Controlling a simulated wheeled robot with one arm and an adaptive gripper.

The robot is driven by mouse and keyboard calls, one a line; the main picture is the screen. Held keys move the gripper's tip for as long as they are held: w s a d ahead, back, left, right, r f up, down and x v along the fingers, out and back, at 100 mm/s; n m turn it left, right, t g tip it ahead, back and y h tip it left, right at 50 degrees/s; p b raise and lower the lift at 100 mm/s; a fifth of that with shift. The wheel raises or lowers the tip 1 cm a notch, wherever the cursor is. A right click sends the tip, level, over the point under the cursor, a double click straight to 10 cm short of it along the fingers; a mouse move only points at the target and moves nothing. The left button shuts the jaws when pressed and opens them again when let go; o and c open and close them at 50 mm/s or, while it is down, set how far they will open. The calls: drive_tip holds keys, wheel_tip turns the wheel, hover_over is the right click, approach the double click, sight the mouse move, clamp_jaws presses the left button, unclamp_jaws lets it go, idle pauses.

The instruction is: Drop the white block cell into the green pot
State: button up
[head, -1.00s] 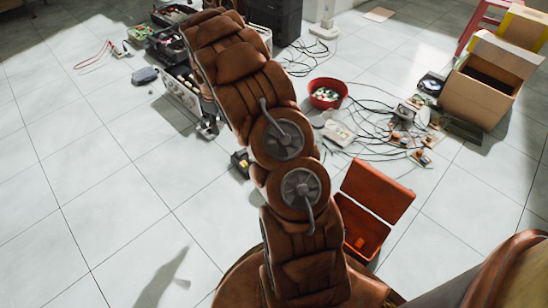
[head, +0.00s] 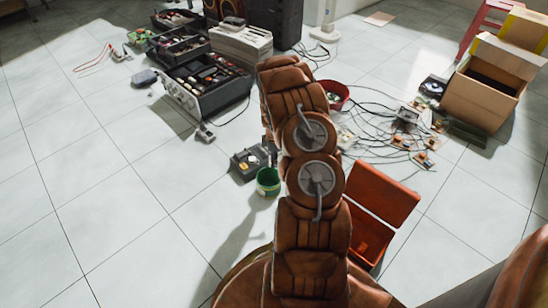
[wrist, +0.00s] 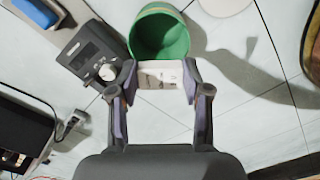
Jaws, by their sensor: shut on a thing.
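The green pot (head: 268,187) stands upright on the tiled floor, just left of my arm in the head view. In the wrist view the green pot (wrist: 160,20) is at the top centre, and I look into its open mouth. My gripper (wrist: 159,70) is shut on the white block cell (wrist: 161,80), held between its two fingertips. In the picture the block overlaps the near rim of the pot; its height above the pot is hard to tell. My arm hides the gripper and block in the head view.
A dark grey device (head: 247,163) lies right beside the pot. An open red box (head: 381,194) stands right of my arm. A red bowl (head: 337,92), cables and small boards lie behind it. Black tool cases (head: 205,85) are at the back left. The left floor is clear.

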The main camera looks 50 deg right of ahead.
wheel_tip(320, 180, down, 5)
drive_tip(key=b, duration=0.3)
drive_tip(key=shift+f, duration=0.15)
drive_tip(key=o, duration=1.2)
wheel_tip(320, 180, up, 12)
idle(0.6)
